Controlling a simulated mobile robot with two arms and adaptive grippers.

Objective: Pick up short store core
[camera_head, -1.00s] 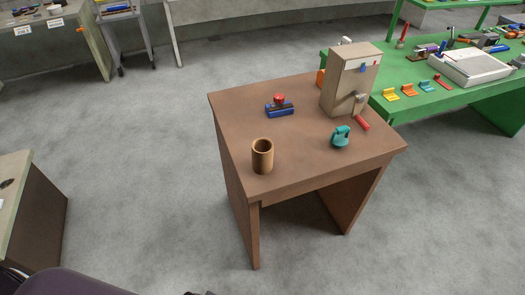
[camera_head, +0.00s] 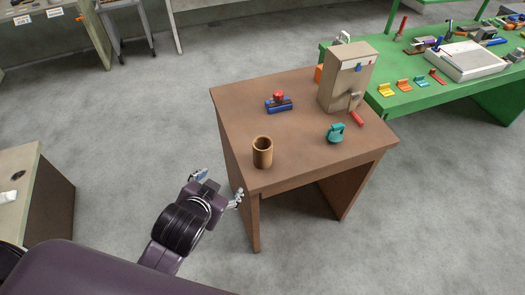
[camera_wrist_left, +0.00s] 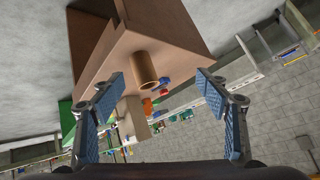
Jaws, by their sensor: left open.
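The short core, a brown hollow cylinder (camera_head: 262,153), stands upright near the front left corner of the brown table (camera_head: 310,150). In the left wrist view the core (camera_wrist_left: 145,70) shows between the two fingers, a little beyond their tips, with its open end visible. My left gripper (camera_head: 219,187) is open and empty, off the table's left front side, lower left of the core and apart from it. Its blue-padded fingers (camera_wrist_left: 157,88) are spread wide in the left wrist view. My right gripper is in neither view.
A green table (camera_head: 420,100) adjoins at the right. The table surface around the core is clear.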

